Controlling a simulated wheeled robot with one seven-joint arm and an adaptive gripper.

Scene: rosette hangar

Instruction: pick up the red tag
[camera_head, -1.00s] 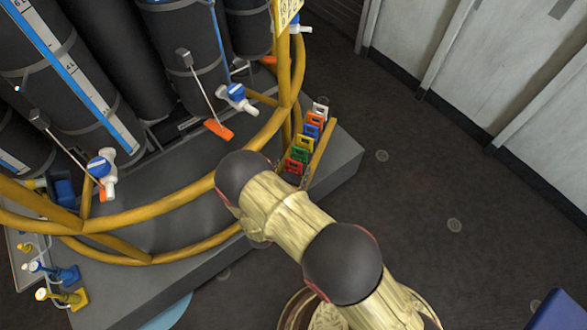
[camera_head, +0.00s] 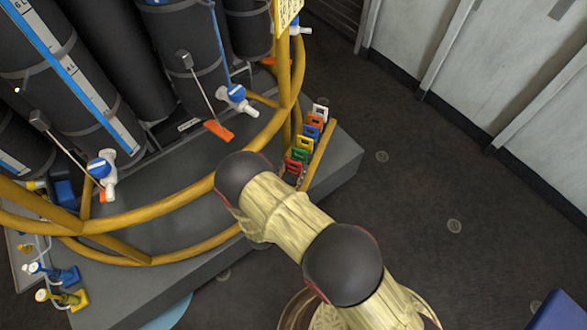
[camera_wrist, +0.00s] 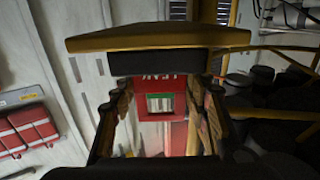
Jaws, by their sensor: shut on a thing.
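The red tag (camera_wrist: 160,85) is a flat red frame with pale lettering and a window. In the wrist view it is between the two fingers of my gripper (camera_wrist: 162,105), which is shut on it. A green tag (camera_wrist: 152,103) shows through and behind its window. In the head view the red tag (camera_head: 294,167) is at the near end of a row of coloured tags, close to my wrist. My arm hides most of the gripper there.
The row continues with green (camera_head: 299,154), yellow (camera_head: 305,142), blue (camera_head: 312,132), orange (camera_head: 315,121) and white (camera_head: 320,111) tags beside a wooden strip (camera_head: 321,155). A curved yellow rail (camera_head: 180,202) runs left of it, in front of dark cylinders (camera_head: 185,60). Open floor (camera_head: 420,190) lies right.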

